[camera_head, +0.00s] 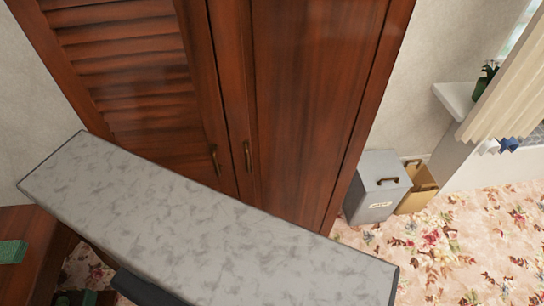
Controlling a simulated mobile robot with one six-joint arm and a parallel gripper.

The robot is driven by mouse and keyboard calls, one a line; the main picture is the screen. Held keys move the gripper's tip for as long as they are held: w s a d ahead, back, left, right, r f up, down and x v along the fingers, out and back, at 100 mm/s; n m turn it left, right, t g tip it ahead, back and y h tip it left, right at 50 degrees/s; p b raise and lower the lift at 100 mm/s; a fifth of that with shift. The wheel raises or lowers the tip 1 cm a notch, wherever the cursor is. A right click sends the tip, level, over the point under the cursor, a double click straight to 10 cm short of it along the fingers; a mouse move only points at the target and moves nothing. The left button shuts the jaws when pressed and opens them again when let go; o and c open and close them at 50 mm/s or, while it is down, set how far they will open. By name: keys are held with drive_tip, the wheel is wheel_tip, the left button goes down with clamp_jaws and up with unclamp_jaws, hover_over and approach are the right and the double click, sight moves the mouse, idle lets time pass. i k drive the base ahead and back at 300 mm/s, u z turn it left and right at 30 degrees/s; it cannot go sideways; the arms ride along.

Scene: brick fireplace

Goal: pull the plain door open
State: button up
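The plain door (305,90) is a smooth reddish-brown wooden panel, on the right half of a tall cabinet. It looks shut. The lower part of both doors is hidden behind a grey marbled top. My gripper is not seen in this view.
The long grey marbled top (210,235) crosses in front of the doors. A grey bin (378,187) and a tan bin (417,190) stand right of the cabinet. Flowered carpet (460,255) is open at lower right. A dark shape (145,288) at the bottom edge is unclear.

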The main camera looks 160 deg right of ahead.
sight(304, 83)
drive_tip(key=u, duration=0.85)
drive_tip(key=k, duration=0.15)
drive_tip(key=z, duration=2.8)
drive_tip(key=k, duration=0.15)
drive_tip(key=z, duration=2.05)
drive_tip(key=k, duration=0.35)
drive_tip(key=z, duration=1.9)
